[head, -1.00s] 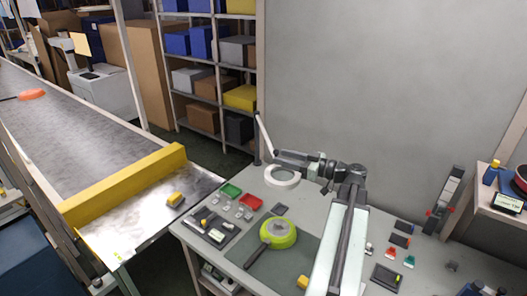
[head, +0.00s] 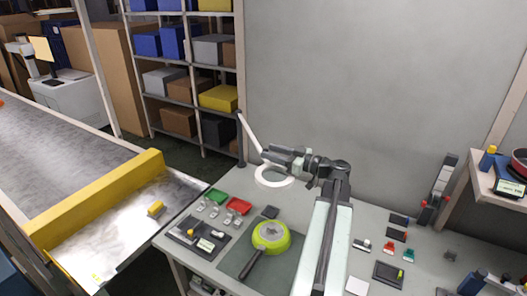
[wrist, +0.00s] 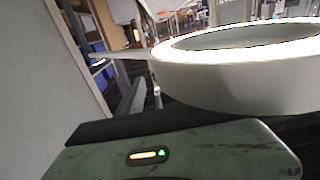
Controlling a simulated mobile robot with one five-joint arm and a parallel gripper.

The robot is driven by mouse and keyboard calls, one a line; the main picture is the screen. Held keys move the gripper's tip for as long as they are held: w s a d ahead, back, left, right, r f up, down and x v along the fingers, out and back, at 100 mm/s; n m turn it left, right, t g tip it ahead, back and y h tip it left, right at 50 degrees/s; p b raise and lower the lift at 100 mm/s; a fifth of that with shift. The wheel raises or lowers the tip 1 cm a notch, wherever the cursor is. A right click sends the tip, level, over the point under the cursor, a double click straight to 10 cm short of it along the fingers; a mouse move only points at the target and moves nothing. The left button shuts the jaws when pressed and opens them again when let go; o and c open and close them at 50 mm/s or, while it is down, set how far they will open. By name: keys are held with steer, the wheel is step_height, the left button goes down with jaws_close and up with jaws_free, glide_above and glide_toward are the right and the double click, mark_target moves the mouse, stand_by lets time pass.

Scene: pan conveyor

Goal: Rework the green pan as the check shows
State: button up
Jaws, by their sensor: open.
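The green pan (head: 270,236) lies on a dark green mat (head: 284,262) on the grey bench in the head view. Its dark handle points toward the lower left, and a grey patch with a small yellowish mark shows inside it. My gripper (head: 268,152) is raised behind the pan, beside the white ring lamp (head: 275,177). It is open and holds nothing that I can see. In the wrist view the ring lamp (wrist: 235,75) is large and close, and the fingertips cannot be made out. A small screen (head: 508,187) stands on the right shelf; its text is too small to read.
Small parts and a dark box (head: 388,274) lie right of my arm. The conveyor (head: 60,165) ends at a yellow barrier (head: 95,200) on the left.

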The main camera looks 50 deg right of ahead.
steer(key=shift+x, duration=1.45)
jaws_close()
stand_by(0.3)
